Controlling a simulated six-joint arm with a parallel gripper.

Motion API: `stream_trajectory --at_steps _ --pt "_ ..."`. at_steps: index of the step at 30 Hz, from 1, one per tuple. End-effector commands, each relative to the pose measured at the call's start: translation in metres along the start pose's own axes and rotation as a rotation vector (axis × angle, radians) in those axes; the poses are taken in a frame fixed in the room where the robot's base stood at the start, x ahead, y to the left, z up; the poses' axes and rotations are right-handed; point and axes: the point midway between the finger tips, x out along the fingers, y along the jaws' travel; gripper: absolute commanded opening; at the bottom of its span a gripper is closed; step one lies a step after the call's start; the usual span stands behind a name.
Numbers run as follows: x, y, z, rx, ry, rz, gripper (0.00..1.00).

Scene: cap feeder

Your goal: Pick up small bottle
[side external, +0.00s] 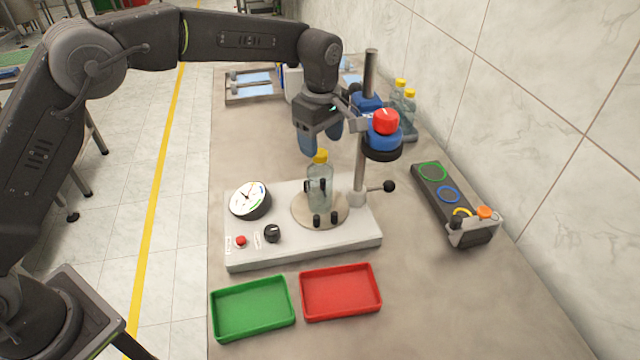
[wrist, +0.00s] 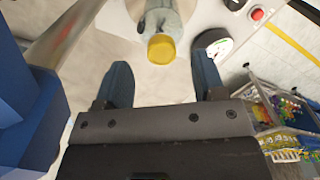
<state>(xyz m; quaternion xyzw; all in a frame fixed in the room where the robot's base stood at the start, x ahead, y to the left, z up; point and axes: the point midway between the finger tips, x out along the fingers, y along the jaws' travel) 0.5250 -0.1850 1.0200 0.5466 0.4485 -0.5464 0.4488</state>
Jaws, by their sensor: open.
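A small clear bottle (side external: 320,185) with a yellow cap stands upright on the round plate (side external: 300,210) of the tester base, between black pegs. In the wrist view the yellow cap (wrist: 161,48) shows just beyond the fingertips, roughly between them, with part of the bottle (wrist: 163,17) behind it. My gripper (side external: 319,145) is above and behind the bottle in the side view, its blue fingers apart and empty. In the wrist view my gripper (wrist: 165,75) is open, with no contact on the bottle visible.
The tester has a post (side external: 370,75) with a blue and red head (side external: 385,130) close right of my gripper. A dial (side external: 250,200) stands left of the bottle. Green (side external: 252,308) and red (side external: 341,293) trays lie in front. More yellow-capped bottles (side external: 408,105) stand behind the post.

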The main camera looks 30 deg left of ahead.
Motion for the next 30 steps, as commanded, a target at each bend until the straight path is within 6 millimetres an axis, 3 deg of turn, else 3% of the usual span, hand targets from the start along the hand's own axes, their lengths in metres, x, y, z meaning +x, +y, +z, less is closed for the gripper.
stream_trajectory --at_steps 7,16,30 --pt "0.035 -0.002 -0.001 0.0 0.0 -0.003 0.63" --pt "0.04 -0.002 -0.001 0.001 -0.001 0.001 0.63" --pt "0.04 -0.002 -0.001 0.001 -0.001 0.001 0.19"
